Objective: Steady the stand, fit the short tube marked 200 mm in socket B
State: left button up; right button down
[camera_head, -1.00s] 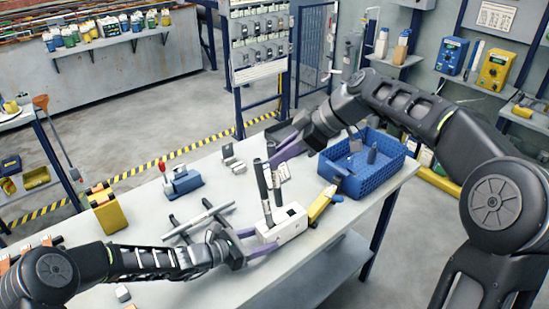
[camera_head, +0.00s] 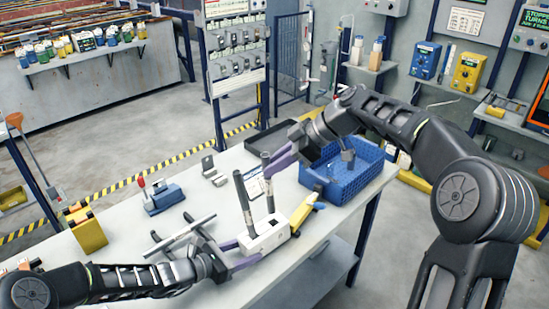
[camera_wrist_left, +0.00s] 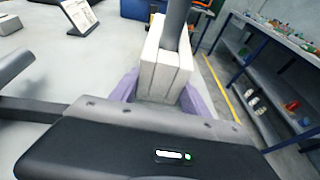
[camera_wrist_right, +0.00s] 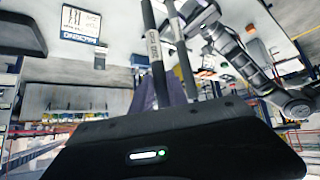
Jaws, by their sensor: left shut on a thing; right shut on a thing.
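The stand (camera_head: 262,240) is a white block on the table with a dark tube (camera_head: 243,203) upright in its left end. My left gripper (camera_head: 238,255) is shut on the stand's sides; the left wrist view shows the block (camera_wrist_left: 164,72) between its purple fingers. My right gripper (camera_head: 276,166) is shut on a second dark tube, the short tube (camera_head: 268,187), whose white label (camera_wrist_right: 154,47) seems to read 200. That tube is nearly upright over the stand's right part. Its lower end appears at the stand's top; I cannot tell whether it has entered a socket. Socket letters are not readable.
A blue crate (camera_head: 345,180) stands right of the stand, with a yellow tool (camera_head: 303,214) between. A black tray (camera_head: 263,139) lies behind. A blue clamp (camera_head: 162,197), metal bars (camera_head: 186,233) and a yellow block (camera_head: 87,230) lie to the left.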

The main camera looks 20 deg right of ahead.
jog(key=shift+d+f, duration=0.1)
jog(key=shift+f, duration=1.6)
notch_tip(320, 180, down, 8)
jog(key=shift+d+r, duration=0.25)
jog(key=shift+d, duration=0.1)
dwell(2.7)
jog(key=c, duration=1.2)
grip_release()
jog(key=shift+w, duration=0.1)
jog(key=v, duration=1.2)
